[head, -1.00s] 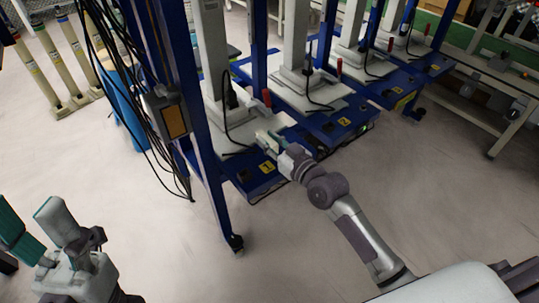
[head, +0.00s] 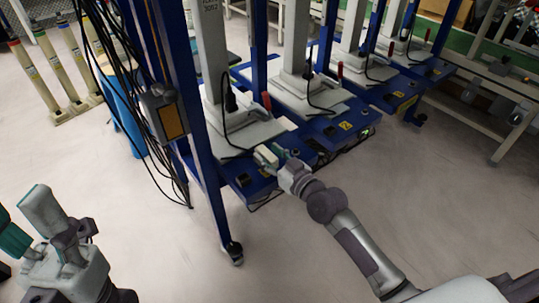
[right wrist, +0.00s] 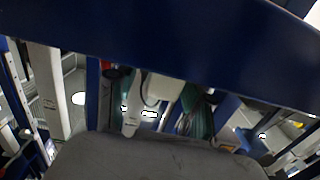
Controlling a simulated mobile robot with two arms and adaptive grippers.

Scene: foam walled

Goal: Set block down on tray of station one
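My right gripper (head: 269,155) reaches the front edge of the nearest blue station base (head: 226,168) in the head view. It is over or just beside that edge, near a yellow label. A pale plate (head: 247,131) lies behind it at the foot of the nearest grey column. I cannot tell which station is number one. No block can be made out for certain; the right fingertips are small and what lies between them is unclear. In the right wrist view a broad dark blue beam (right wrist: 170,40) crosses above the gripper. My left gripper (head: 28,222) is at lower left, fingers apart and empty.
More blue stations with grey columns and red handles stand in a row to the back right. A blue upright post (head: 205,170) with hanging black cables stands left of my right gripper. A bench (head: 500,100) is at far right. The floor in front is clear.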

